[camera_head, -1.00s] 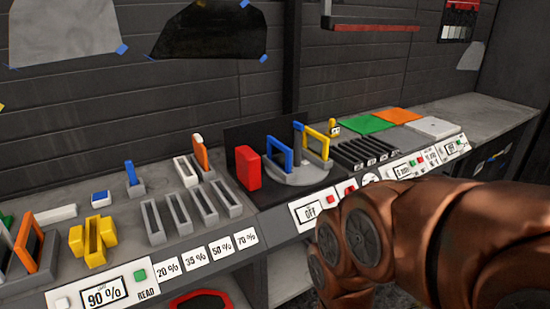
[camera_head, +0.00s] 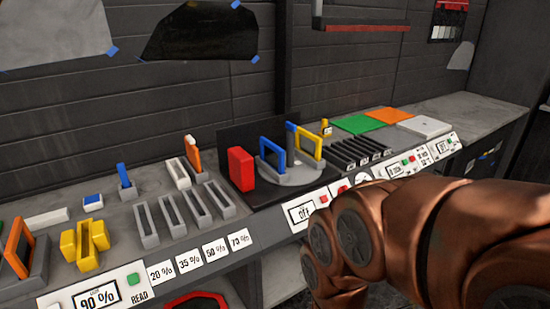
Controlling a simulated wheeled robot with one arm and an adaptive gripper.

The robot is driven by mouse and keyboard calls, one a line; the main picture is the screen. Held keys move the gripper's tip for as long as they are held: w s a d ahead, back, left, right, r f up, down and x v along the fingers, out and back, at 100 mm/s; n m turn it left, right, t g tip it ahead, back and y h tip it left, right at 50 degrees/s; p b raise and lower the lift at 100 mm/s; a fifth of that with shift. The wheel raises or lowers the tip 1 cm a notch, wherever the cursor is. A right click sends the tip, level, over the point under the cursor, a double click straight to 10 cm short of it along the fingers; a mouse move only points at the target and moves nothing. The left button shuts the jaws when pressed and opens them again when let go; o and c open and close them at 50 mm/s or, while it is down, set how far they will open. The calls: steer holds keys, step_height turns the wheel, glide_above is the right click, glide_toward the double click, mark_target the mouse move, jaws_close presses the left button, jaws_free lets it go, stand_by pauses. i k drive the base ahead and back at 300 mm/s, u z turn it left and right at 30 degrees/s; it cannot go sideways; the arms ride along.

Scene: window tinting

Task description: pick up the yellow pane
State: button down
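The yellow pane (camera_head: 318,147) is an upright yellow frame on the right side of a round grey stand (camera_head: 289,174). A blue-framed pane (camera_head: 263,150) stands upright beside it, to its left on the same stand. A blue post (camera_head: 290,131) rises behind, between the two. My gripper is out of view; only my copper arm links show at the lower right, in front of the bench.
A red block (camera_head: 241,169) stands left of the round stand. Several grey slotted holders (camera_head: 171,214) and a yellow holder (camera_head: 69,245) lie further left. Dark slotted racks (camera_head: 343,155), a green sheet (camera_head: 358,124) and an orange sheet (camera_head: 391,115) lie to the right.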

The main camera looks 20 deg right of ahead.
mark_target(311, 144)
steer(key=u, duration=2.65)
steer(key=k, duration=1.35)
steer(key=z, duration=1.5)
steer(key=i, duration=0.9)
steer(key=z, duration=0.1)
